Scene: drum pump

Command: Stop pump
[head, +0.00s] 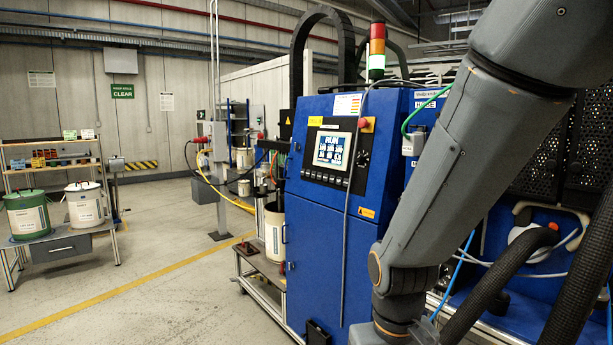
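A blue machine cabinet (325,220) stands in the middle of the head view. Its control panel has a screen (331,150) that reads "RUN". A row of dark buttons (323,178) sits below the screen. A stack light (377,50) above has red, amber and green sections, and the lowest part looks lit. A white drum (274,230) stands at the cabinet's left side. My arm comes down at the right, in front of the cabinet, and my gripper is out of view.
Black hoses (497,285) run at the lower right. The floor left of the cabinet is open, crossed by a yellow line (130,287).

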